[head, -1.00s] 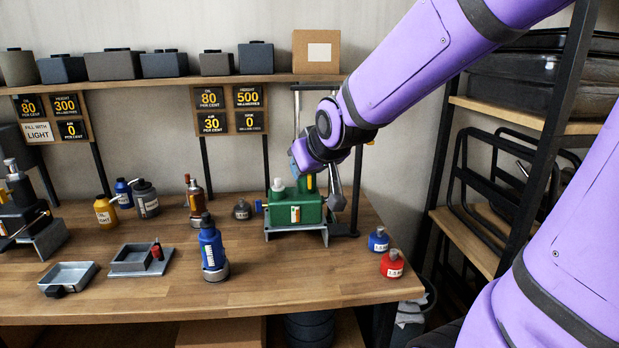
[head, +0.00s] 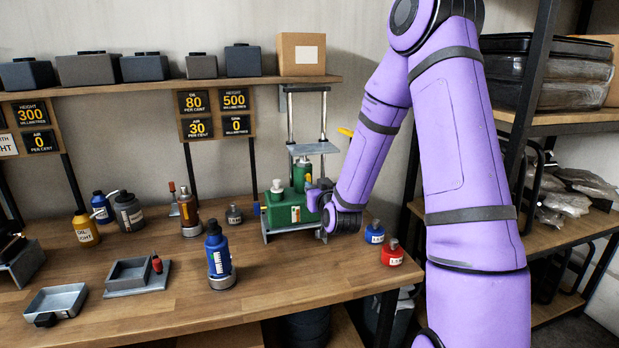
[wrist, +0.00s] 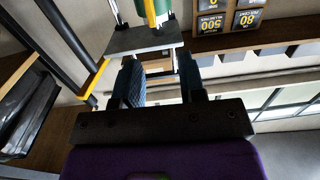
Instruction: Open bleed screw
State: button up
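A green hydraulic unit (head: 286,208) with a pale cap sits on a grey metal stand on the bench. I cannot make out a bleed screw on it. A green cylinder (head: 302,172) stands behind it, beneath a grey plate of the press frame (head: 313,148). My gripper is low at the unit's right side in the head view, its fingertips partly hidden by my wrist. In the wrist view my gripper (wrist: 160,75) has its two blue-padded fingers apart with nothing visibly held between them. A grey plate (wrist: 145,40) and part of a green cylinder (wrist: 158,8) show beyond them.
A yellow handle (head: 346,131) sticks out right of the press. Blue (head: 374,232) and red (head: 392,252) small bottles stand right of the unit, near my arm. A blue bottle (head: 218,257) and trays (head: 136,275) stand left.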

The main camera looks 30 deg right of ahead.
aim_at(310, 177)
jog(key=shift+m+h, duration=0.3)
jog(key=x, duration=1)
jog(key=shift+w+d+f, duration=0.2)
jog(key=shift+w+d, duration=0.05)
jog(key=shift+d, duration=0.15)
jog(key=shift+c, duration=0.2)
grip_shut()
